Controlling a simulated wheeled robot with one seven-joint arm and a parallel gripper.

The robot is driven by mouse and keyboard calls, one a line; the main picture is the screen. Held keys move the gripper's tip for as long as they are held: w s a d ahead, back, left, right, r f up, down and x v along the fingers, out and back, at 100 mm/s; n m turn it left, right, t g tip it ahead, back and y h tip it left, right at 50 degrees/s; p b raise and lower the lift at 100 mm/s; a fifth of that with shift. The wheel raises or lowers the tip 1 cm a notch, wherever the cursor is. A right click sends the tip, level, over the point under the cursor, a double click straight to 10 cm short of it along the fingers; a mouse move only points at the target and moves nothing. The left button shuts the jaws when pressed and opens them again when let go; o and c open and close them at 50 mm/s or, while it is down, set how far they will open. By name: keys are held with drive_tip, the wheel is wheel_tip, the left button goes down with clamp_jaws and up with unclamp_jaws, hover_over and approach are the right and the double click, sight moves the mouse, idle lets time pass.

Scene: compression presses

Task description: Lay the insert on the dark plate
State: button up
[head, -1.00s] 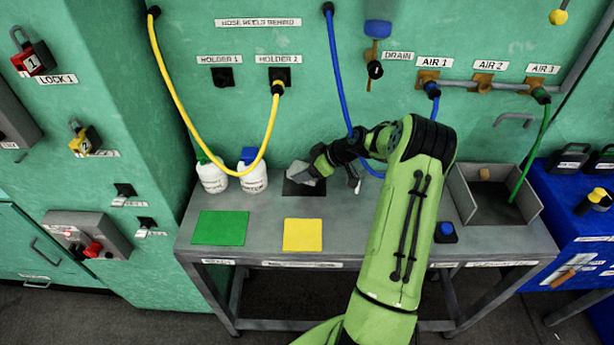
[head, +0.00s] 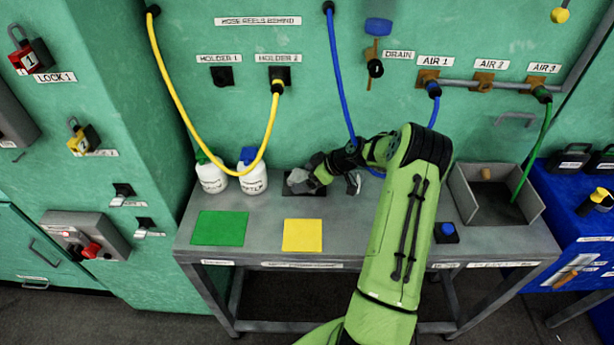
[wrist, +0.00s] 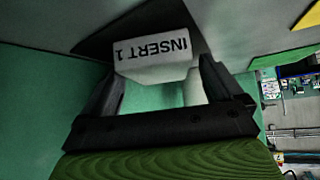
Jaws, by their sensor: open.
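The insert (wrist: 152,58) is a pale grey block marked INSERT 1. In the wrist view it lies against the dark plate (wrist: 186,18), between my gripper's fingers. My gripper (wrist: 158,84) is open around it, and a gap shows by the right finger. In the head view the dark plate (head: 318,192) is on the bench behind the yellow square. The insert (head: 297,177) shows over its left part, and my gripper (head: 306,178) is low over the plate. The gripper and the insert hide much of the plate.
Two white bottles (head: 252,180) stand just left of the plate. A green square (head: 219,228) and a yellow square (head: 302,235) lie in front. A grey bin (head: 492,208) and a blue button (head: 446,231) are to the right. Yellow and blue hoses hang behind.

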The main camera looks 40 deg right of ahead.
drive_tip(key=p+v, duration=0.2)
drive_tip(key=v, duration=1)
drive_tip(key=s+a+r+m+g+h, duration=0.1)
drive_tip(key=s+a+r+g+h, duration=0.15)
drive_tip(key=a+r, duration=0.6)
drive_tip(key=s+a+r+m+g+h, duration=0.1)
drive_tip(key=s+a+r, duration=0.3)
drive_tip(key=a, duration=0.8)
drive_tip(key=s+a+r+m, duration=0.1)
drive_tip(key=s+a, duration=0.3)
drive_tip(key=s, duration=0.4)
drive_tip(key=s+a+r+m+t+h, duration=0.1)
drive_tip(key=s+a+r+m, duration=0.1)
drive_tip(key=s, duration=0.6)
drive_tip(key=shift+s+a+r+m, duration=0.3)
drive_tip(key=shift+a+m, duration=0.2)
drive_tip(key=shift+a, duration=0.45)
